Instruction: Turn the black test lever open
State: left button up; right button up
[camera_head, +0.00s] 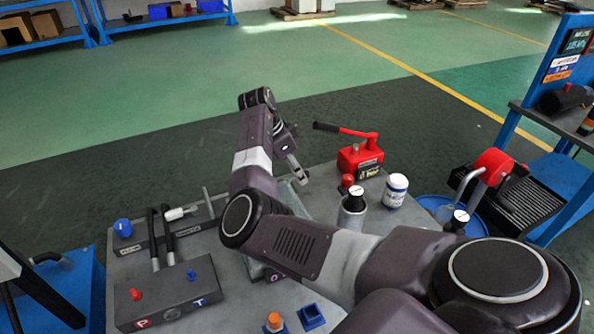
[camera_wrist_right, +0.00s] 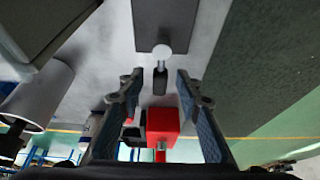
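My right gripper (camera_head: 297,172) reaches over the grey bench top, with its fingers small and partly hidden behind my own wrist in the head view. In the right wrist view the right gripper (camera_wrist_right: 158,88) is open, one finger on each side. A short black lever (camera_wrist_right: 160,81) lies between the fingertips, with gaps visible on both sides. It extends from a pale round pivot (camera_wrist_right: 162,52) on a dark grey block (camera_wrist_right: 166,22). In the head view I cannot make out this lever behind my arm. My left gripper is not in view.
A red hand pump (camera_head: 360,158) stands right of the gripper, with a white jar (camera_head: 396,190) and a metal cylinder (camera_head: 352,214) nearby. A dark valve block (camera_head: 168,295), black hoses (camera_head: 154,238) and a blue knob (camera_head: 122,228) are at the left.

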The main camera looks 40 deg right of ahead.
jog(key=c, duration=0.7)
grip_shut()
jog(key=shift+m, duration=0.3)
jog(key=shift+s+m+g+b, duration=0.3)
jog(key=shift+m+g+b, duration=0.2)
jog(key=shift+m, duration=0.5)
jog(key=shift+s+a+m+g+y+b, duration=0.1)
jog(key=shift+s+m+g+y+b, duration=0.15)
jog(key=shift+m, duration=0.35)
jog(key=shift+a+m+g+y+b, duration=0.15)
jog(key=shift+m+b, duration=0.15)
jog(key=shift+m, duration=0.3)
jog(key=shift+s+a+m+g+y+b, duration=0.25)
jog(key=shift+m+b, duration=0.2)
jog(key=shift+m, duration=0.5)
jog(key=shift+s+a+m+g+y+b, duration=0.15)
jog(key=shift+m+y+b, duration=0.25)
jog(key=shift+m, duration=0.55)
jog(key=shift+w, duration=0.1)
